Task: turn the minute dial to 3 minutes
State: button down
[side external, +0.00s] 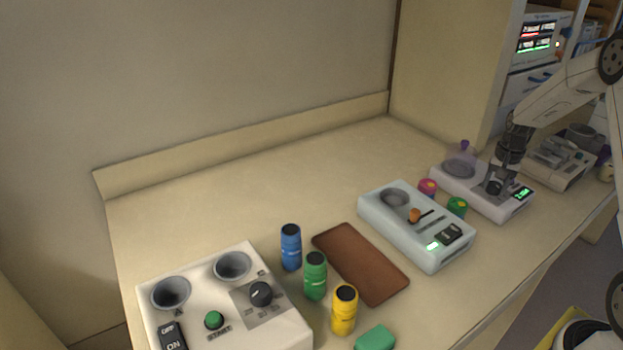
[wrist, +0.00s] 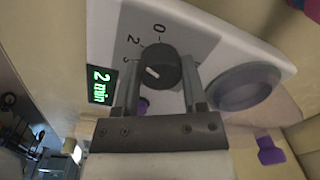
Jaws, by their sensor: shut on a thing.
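The minute dial (wrist: 157,62) is a dark round knob on a white device (wrist: 215,45), with printed numbers around its upper left. Its white pointer mark points to the lower left. The green display (wrist: 101,85) beside it reads "2 min". My gripper (wrist: 162,74) is shut on the dial, one finger on each side of it. In the side external view my gripper (side external: 496,178) reaches down onto the dial of the white device (side external: 475,196) at the right. The dial is mostly hidden there, and the lit display (side external: 522,193) is too small to read.
A pale device with an orange-tipped lever (side external: 413,215) stands left of the dial's device, with pink (side external: 427,187) and green (side external: 457,208) vials between. A purple flask (side external: 463,152) stands behind. A brown mat (side external: 360,262), colored vials and a two-cup device (side external: 225,300) are farther left.

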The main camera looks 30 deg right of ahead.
aim_at(497, 184)
jog(key=n, duration=0.4)
jog(key=shift+n, duration=0.3)
jog(key=n, duration=0.5)
jog(key=shift+g, duration=0.3)
jog(key=shift+c, duration=0.7)
grip_release()
jog(key=shift+r, duration=0.1)
jog(key=shift+d+r, duration=0.2)
jog(key=shift+r, duration=3.65)
